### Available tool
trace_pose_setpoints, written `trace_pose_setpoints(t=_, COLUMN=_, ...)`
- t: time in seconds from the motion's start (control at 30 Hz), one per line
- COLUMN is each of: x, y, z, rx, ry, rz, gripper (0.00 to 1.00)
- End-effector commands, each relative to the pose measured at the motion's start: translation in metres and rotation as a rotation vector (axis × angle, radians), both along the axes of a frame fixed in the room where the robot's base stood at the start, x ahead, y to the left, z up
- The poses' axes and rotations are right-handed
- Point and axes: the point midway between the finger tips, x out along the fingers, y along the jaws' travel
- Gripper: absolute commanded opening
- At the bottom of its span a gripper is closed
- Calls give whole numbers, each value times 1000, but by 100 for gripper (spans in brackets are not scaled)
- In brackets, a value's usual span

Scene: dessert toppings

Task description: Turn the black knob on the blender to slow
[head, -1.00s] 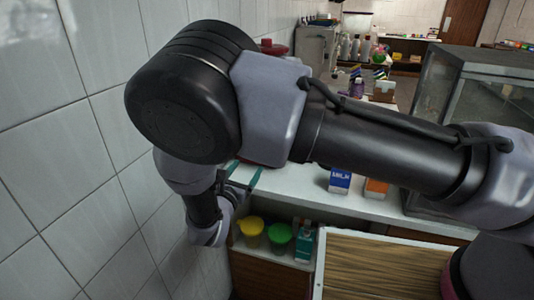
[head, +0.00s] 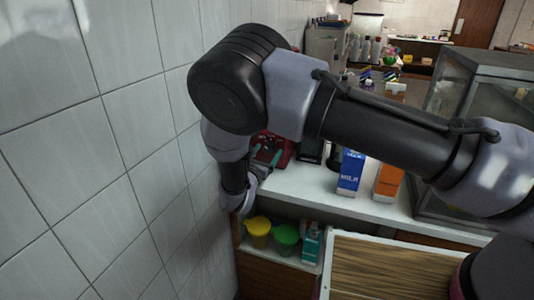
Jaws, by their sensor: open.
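A red appliance (head: 283,160), which looks like the blender's base, stands on the white counter against the tiled wall. My arm and gripper cover much of it, and its upper part is hidden. I cannot make out the black knob. My gripper (head: 268,160) is in front of the red base, with teal fingers that are open and empty. The fingers overlap the base in the picture, and I cannot tell whether they touch it.
Milk cartons, one blue (head: 350,172) and one orange (head: 388,182), stand right of the base. A glass case (head: 480,130) is further right. Yellow-lidded (head: 258,228) and green-lidded (head: 286,236) containers sit on the shelf below. The tiled wall (head: 120,140) is close at left.

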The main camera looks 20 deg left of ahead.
Motion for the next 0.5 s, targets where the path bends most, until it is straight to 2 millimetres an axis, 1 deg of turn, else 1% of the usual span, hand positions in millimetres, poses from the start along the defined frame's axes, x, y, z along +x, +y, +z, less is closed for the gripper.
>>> trace_pose_setpoints(t=0.03, x=0, y=0, z=0, rx=0, ry=0, rz=0, gripper=74)
trace_pose_setpoints(t=0.07, x=0, y=0, z=0, rx=0, ry=0, rz=0, gripper=63)
trace_pose_setpoints(t=0.1, x=0, y=0, z=0, rx=0, ry=0, rz=0, gripper=47)
trace_pose_setpoints(t=0.17, x=0, y=0, z=0, rx=0, ry=0, rz=0, gripper=24)
trace_pose_setpoints(t=0.2, x=0, y=0, z=0, rx=0, ry=0, rz=0, gripper=9)
trace_pose_setpoints(t=0.23, x=0, y=0, z=0, rx=0, ry=0, rz=0, gripper=0)
trace_pose_setpoints(t=0.5, x=0, y=0, z=0, rx=27, ry=-2, rz=0, gripper=0)
